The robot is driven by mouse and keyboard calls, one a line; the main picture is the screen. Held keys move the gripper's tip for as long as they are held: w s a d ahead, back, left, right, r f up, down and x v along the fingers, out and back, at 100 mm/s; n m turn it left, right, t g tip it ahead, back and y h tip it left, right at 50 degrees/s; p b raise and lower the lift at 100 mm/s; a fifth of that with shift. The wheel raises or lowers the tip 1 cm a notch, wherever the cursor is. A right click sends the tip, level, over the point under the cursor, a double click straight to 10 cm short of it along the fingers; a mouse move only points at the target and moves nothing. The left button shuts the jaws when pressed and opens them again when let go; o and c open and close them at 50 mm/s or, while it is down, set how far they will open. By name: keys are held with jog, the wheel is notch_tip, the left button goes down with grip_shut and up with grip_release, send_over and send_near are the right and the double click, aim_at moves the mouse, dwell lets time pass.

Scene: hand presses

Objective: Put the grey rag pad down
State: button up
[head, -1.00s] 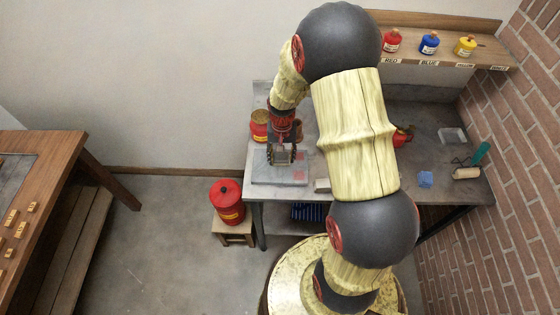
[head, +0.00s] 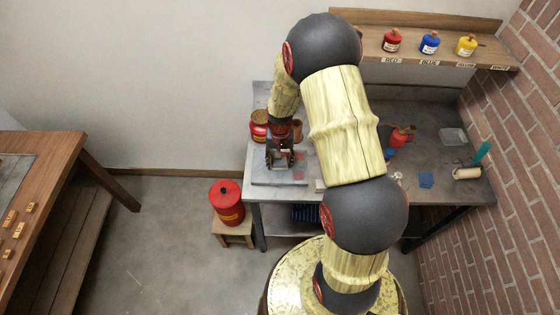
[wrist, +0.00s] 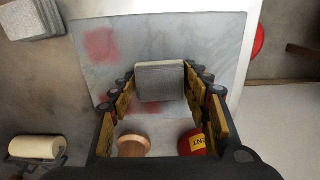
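The grey rag pad (wrist: 160,82) is a small block with a paler edge. It sits between the fingers of my gripper (wrist: 161,88) in the wrist view, over the grey slab (wrist: 215,40). In the head view my gripper (head: 281,160) points down at the slab (head: 262,180), near the bench's left end. Its fingers are spread, one on each side of the pad, and look open. A narrow gap seems to show beside the pad. The pad's underside is hidden, but it appears to rest on the slab. Red stains mark the slab nearby.
A roller (wrist: 35,148) lies on the bench. A red can (head: 228,200) stands on a stool (head: 234,230) left of the bench.

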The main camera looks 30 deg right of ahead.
jog(key=o, duration=0.4)
jog(key=shift+r, duration=0.1)
notch_tip(320, 180, up, 12)
jog(key=p, duration=0.1)
notch_tip(320, 180, up, 8)
jog(key=n+t, duration=0.1)
send_over(275, 165)
jog(key=s+a+r+n+t, duration=0.1)
jog(key=s+a+r+n, duration=0.1)
jog(key=s+r, duration=0.4)
jog(key=s+a+r+n+t, duration=0.2)
jog(key=s+a+r, duration=0.3)
jog(key=s+r, duration=0.1)
jog(key=s+a+r+n+t, duration=0.1)
jog(key=s+a+r, duration=0.3)
jog(key=s+r, duration=0.3)
jog(key=shift+s+a+r+n+t, duration=0.1)
jog(key=shift+s+a+n+t, duration=0.05)
jog(key=shift+a+n+t, duration=0.2)
jog(key=shift+d, duration=0.1)
